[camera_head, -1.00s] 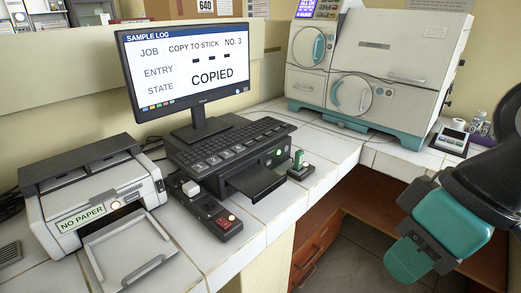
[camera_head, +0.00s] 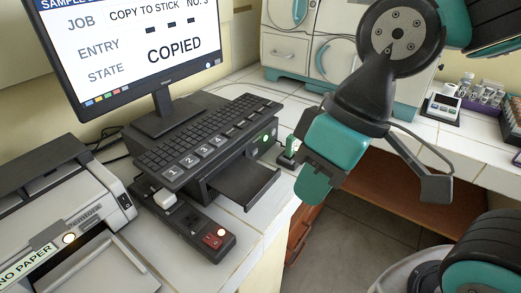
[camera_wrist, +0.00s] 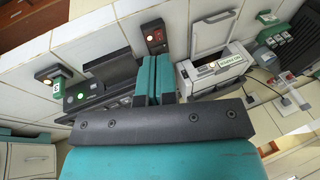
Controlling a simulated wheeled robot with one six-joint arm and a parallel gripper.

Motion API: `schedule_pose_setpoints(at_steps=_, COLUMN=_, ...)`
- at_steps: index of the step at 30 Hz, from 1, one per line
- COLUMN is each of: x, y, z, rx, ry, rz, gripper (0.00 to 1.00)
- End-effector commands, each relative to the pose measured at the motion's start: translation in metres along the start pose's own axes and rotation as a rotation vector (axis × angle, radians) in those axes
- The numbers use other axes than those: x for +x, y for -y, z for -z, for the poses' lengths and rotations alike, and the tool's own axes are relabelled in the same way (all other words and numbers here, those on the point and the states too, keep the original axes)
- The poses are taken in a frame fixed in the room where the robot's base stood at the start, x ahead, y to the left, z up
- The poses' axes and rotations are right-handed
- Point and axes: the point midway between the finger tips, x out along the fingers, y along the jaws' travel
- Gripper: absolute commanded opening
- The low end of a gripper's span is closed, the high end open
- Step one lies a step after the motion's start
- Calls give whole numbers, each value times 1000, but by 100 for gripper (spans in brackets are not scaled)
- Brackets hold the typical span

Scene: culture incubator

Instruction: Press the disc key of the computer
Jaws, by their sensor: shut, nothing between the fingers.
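The black computer (camera_head: 225,160) stands on the tiled counter under the keyboard (camera_head: 205,140), with its disc tray (camera_head: 240,182) slid out at the front. A round green-lit spot (camera_head: 265,138) shows on its front, right of the tray; it also glows in the wrist view (camera_wrist: 80,96). I cannot read a disc label. The monitor (camera_head: 140,45) reads "COPIED". My gripper (camera_head: 311,187) is shut and empty, pointing down off the counter's front edge, right of the tray and apart from it. In the wrist view, the teal fingers (camera_wrist: 152,75) lie together and partly hide the computer.
A green stick (camera_head: 291,146) stands in a small dock right of the computer. A power strip with a red switch (camera_head: 214,238) lies in front. The printer (camera_head: 75,215) is at left, white-and-teal incubator (camera_head: 290,50) behind. Open floor lies beyond the counter edge.

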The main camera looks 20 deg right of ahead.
Motion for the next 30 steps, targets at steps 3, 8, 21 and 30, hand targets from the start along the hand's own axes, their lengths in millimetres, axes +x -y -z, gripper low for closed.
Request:
schedule_pose_setpoints(at_steps=3, x=6, y=-8, z=9, rx=57, ry=-21, rz=11, gripper=0)
schedule_pose_setpoints(at_steps=8, x=33, y=-50, z=50, rx=360, ry=-149, rz=70, gripper=0)
schedule_pose_setpoints(at_steps=21, x=87, y=-239, z=90, rx=1331, ry=-639, rz=248, gripper=0)
schedule_pose_setpoints(at_steps=30, x=88, y=-250, z=88, rx=1384, ry=-676, rz=257, gripper=0)
